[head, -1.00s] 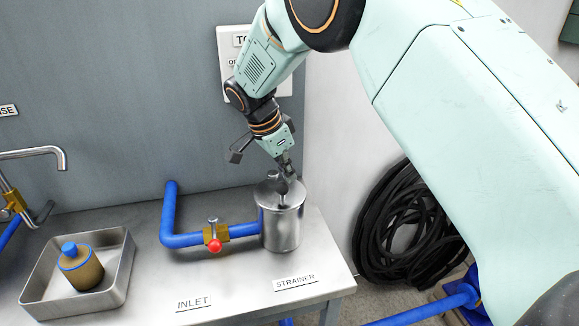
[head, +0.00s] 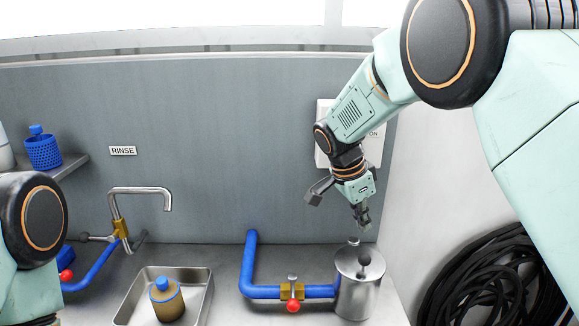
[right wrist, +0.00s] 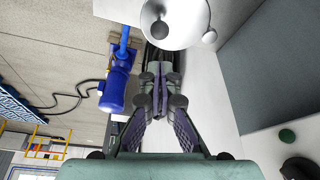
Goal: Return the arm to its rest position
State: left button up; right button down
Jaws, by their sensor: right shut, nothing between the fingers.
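My right gripper (head: 362,217) is shut and empty, just above the strainer (head: 357,297), a grey metal canister with a lid and small knob. A gap shows between the fingertips and the lid. In the right wrist view my right gripper's fingers (right wrist: 160,80) meet with nothing between them, and a pale round surface, which looks like the strainer lid (right wrist: 172,22), is beyond them. My right arm comes in from the upper right. Part of my left arm shows at the left edge; its gripper is out of view.
A blue pipe (head: 249,265) with a red-knobbed valve (head: 292,293) joins the strainer. A steel tray (head: 205,297) holds a brown, blue-capped filter (head: 166,300). A tap (head: 140,191) and a shelf with a blue basket (head: 43,150) are at left. Black hose (head: 490,285) is coiled at right.

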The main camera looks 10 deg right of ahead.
jog(key=s+f+n, duration=0.1)
jog(key=f, duration=0.3)
jog(key=s+f+n+y, duration=0.1)
jog(key=s+f, duration=0.1)
jog(key=f, duration=0.2)
jog(key=s+f+n, duration=0.1)
jog(key=s+f, duration=0.1)
jog(key=f, duration=0.2)
jog(key=shift+s+n+y, duration=0.15)
jog(key=shift+n+y, duration=0.15)
jog(key=shift+n, duration=0.1)
jog(key=s+a+f+n+y, duration=0.15)
jog(key=s+f+n, duration=0.25)
jog(key=s+f, duration=0.7)
jog(key=s+f+n, duration=0.2)
jog(key=s+n, duration=0.2)
jog(key=s, duration=0.8)
jog(key=s+f+n, duration=0.2)
jog(key=s+n, duration=0.2)
jog(key=s, duration=0.8)
pick_arm(q)
notch_tip(320, 180, down, 15)
jog(key=b, duration=1.5)
jog(key=shift+d, duration=0.3)
pick_arm(e)
notch_tip(320, 180, down, 15)
jog(key=shift+w+d+f+g+y, duration=0.2)
jog(key=shift+g+y, duration=0.1)
jog(key=shift+y, duration=0.15)
jog(key=shift+s, duration=0.1)
